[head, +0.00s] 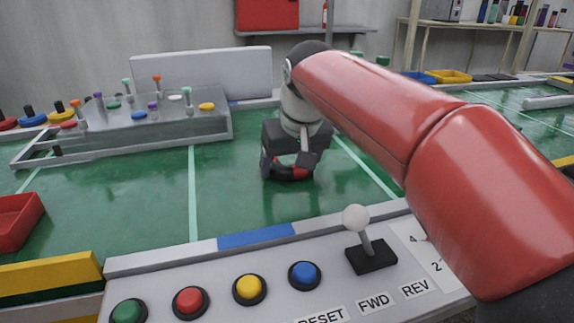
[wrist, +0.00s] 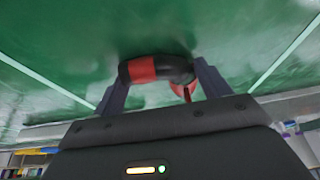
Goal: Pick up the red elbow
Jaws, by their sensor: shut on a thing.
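The red elbow (head: 292,173) is a short curved pipe piece with dark ends, low over the green table in the head view. In the wrist view the red and black elbow (wrist: 143,69) lies between the two fingers. My gripper (head: 289,168) points down and is shut on the elbow; it also shows in the wrist view (wrist: 158,88). The fingers hide part of the elbow in the head view. I cannot tell whether the elbow touches the table.
A grey rack (head: 130,128) with coloured pegs and discs stands at the left. A control panel with several buttons and a joystick (head: 371,255) lies along the front. A red tray (head: 15,222) is at the left edge. The green table (head: 120,205) is clear around my gripper.

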